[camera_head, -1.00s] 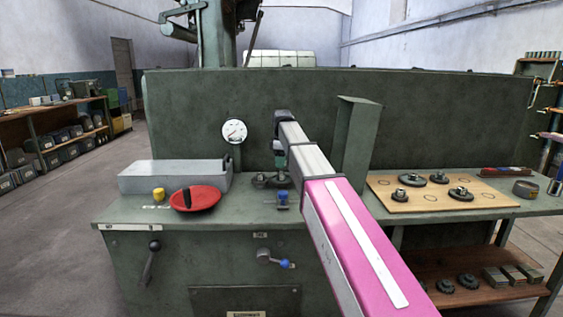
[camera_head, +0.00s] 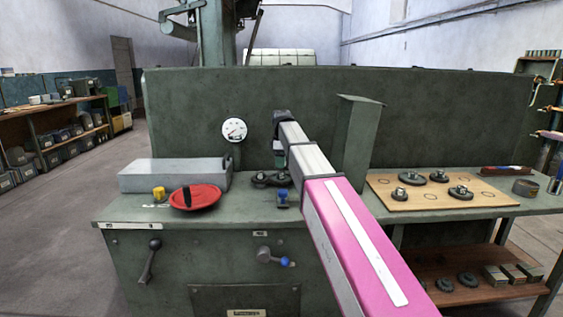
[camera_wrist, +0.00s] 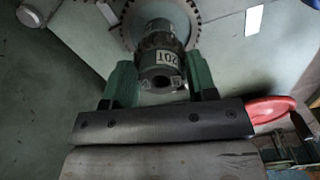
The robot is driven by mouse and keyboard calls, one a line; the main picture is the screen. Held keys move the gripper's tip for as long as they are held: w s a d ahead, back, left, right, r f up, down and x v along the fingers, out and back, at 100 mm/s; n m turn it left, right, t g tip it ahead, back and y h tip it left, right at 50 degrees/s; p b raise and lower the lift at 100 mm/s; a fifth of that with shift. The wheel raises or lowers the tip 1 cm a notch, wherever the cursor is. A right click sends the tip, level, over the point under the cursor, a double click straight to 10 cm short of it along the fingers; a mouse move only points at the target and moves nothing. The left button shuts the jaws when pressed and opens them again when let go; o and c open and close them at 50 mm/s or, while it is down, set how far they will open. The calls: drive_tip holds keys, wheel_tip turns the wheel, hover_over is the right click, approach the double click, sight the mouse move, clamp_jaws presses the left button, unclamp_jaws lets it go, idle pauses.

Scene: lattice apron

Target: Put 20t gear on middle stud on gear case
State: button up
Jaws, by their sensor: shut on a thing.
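My gripper (camera_wrist: 162,85) has green fingers shut on the 20t gear (camera_wrist: 166,58), a dark cylindrical piece with a white "20T" label and a dark bore. A larger toothed wheel (camera_wrist: 192,10) lies beyond it in the wrist view; I cannot tell whether they touch. In the head view my gripper (camera_head: 280,162) points down at the machine top, over a cluster of dark gear parts (camera_head: 262,181) that I take for the gear case. The arm and fingers partly cover this spot. The middle stud is hidden.
A red dish (camera_head: 205,199) and a yellow knob (camera_head: 158,193) are left of the gripper, before a grey block (camera_head: 165,177). A small blue-topped part (camera_head: 282,196) stands just in front. A wooden board (camera_head: 400,205) with several gears lies at right. A green post (camera_head: 357,145) rises right of the arm.

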drive_tip(key=shift+f, duration=0.6)
drive_tip(key=o, duration=1.6)
drive_tip(key=shift+r, duration=0.1)
drive_tip(key=shift+r, duration=4.15)
drive_tip(key=shift+s, duration=0.1)
